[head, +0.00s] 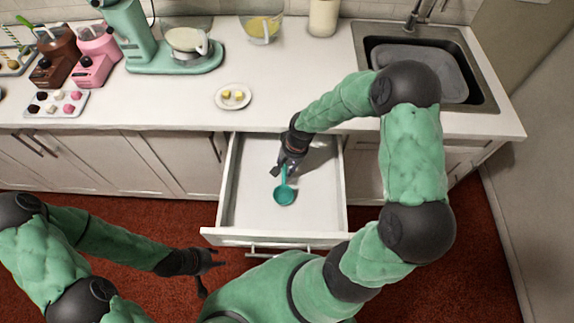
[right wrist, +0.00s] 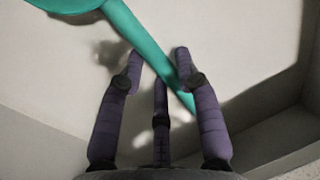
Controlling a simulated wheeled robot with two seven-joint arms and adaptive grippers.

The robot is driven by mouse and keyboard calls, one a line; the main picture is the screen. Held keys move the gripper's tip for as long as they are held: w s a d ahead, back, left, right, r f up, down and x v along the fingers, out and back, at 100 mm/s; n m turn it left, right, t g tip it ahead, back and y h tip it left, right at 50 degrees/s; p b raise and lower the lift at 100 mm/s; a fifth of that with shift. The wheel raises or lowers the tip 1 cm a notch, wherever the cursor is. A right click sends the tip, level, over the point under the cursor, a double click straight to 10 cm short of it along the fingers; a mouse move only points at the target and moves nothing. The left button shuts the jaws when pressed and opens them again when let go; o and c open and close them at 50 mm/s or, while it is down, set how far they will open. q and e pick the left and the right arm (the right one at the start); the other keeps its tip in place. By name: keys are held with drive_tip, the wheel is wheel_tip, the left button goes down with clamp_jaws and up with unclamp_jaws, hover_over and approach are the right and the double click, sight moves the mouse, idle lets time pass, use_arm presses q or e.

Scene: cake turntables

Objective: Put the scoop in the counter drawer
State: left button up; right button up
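The teal scoop (head: 284,193) is inside the open counter drawer (head: 255,205), its round bowl toward the drawer front and its handle toward my right gripper (head: 281,172). In the right wrist view, the scoop (right wrist: 142,42) crosses diagonally beyond the fingertips. My right gripper (right wrist: 159,65) has its fingers spread apart, with the handle passing behind the right-hand finger, not clamped. I cannot tell whether the scoop lies fully flat on the drawer floor. My left gripper (head: 212,276) is open and empty, low over the red floor, left of the drawer front.
The drawer holds nothing else visible. On the counter stand a teal mixer (head: 165,50), a small plate (head: 233,96), a glass bowl (head: 262,25) and a sink (head: 425,70). The counter edge overhangs the drawer's back, close to my right forearm.

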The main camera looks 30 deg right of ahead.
drive_tip(key=shift+o, duration=0.7)
drive_tip(key=shift+r, duration=0.15)
drive_tip(key=r, duration=0.2)
drive_tip(key=r+p, duration=0.1)
drive_tip(key=r, duration=0.1)
drive_tip(key=d+r+p, duration=0.1)
drive_tip(key=r, duration=0.1)
drive_tip(key=shift+s, duration=0.3)
drive_tip(key=shift+s+d+r+p, duration=0.1)
drive_tip(key=shift+r+p, duration=0.3)
drive_tip(key=shift+r, duration=0.35)
